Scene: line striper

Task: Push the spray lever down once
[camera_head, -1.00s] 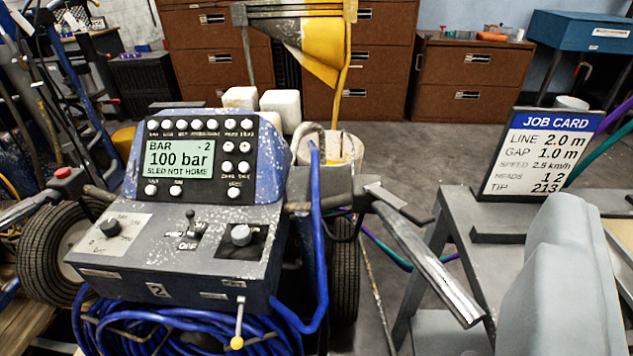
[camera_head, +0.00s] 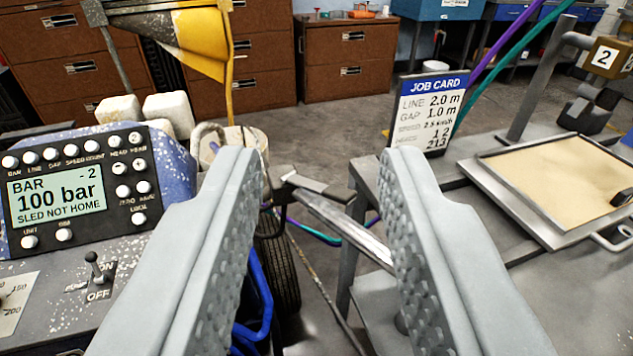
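The spray lever (camera_head: 345,230) looks like the bare metal bar that slopes down and to the right from a dark bracket beside the striper's handlebar. In the picture it lies between the two fingers of my gripper (camera_head: 325,165), its lower end partly behind the right finger. My gripper is open, with a wide gap and nothing held. The fingers are nearer to the camera than the lever, and I see no contact. The control panel's screen (camera_head: 57,198) reads "100 bar" and "SLED NOT HOME".
A grey bench with a job card (camera_head: 428,113) and a sand-coloured tray (camera_head: 512,203) stands at the right. An on/off toggle switch (camera_head: 95,265) is on the console at left. Blue hose hangs behind the left finger. Open floor shows beyond the lever.

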